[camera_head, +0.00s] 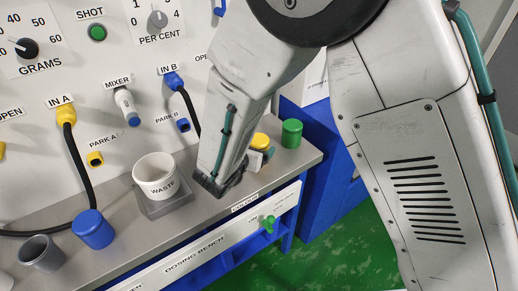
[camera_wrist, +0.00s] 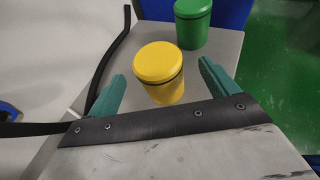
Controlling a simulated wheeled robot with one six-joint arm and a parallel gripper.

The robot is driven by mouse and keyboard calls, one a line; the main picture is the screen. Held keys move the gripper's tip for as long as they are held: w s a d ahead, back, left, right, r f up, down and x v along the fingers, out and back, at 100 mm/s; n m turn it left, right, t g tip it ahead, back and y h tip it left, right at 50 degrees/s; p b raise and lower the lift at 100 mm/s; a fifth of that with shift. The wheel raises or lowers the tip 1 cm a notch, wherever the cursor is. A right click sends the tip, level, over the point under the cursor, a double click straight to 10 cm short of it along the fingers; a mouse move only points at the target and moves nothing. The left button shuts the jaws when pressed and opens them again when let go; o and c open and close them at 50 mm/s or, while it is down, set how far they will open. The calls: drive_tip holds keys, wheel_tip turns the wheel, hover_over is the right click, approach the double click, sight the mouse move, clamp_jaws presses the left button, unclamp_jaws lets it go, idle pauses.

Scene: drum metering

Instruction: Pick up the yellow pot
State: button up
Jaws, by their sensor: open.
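The yellow pot (camera_wrist: 160,70) stands upright on the grey bench top in the wrist view, with a dark line below its lid. In the head view only its yellow top (camera_head: 260,140) shows, and my arm hides part of it. My gripper (camera_wrist: 160,82) is open, with one green finger on each side of the yellow pot. There is a gap between each finger and the pot, and I cannot tell how far the fingertips are above the bench.
A green pot (camera_head: 291,134) stands just behind the yellow pot. A white WASTE cup (camera_head: 155,172), a blue pot (camera_head: 93,229) and a grey cup (camera_head: 40,253) stand farther left. A black hose (camera_wrist: 110,58) runs left of the gripper. The bench top (camera_head: 240,200) ends at the right.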

sight(258, 142)
drive_tip(key=x, duration=0.4)
drive_tip(key=shift+w+f, duration=0.15)
drive_tip(key=shift+w, duration=0.2)
drive_tip(key=c, duration=1.2)
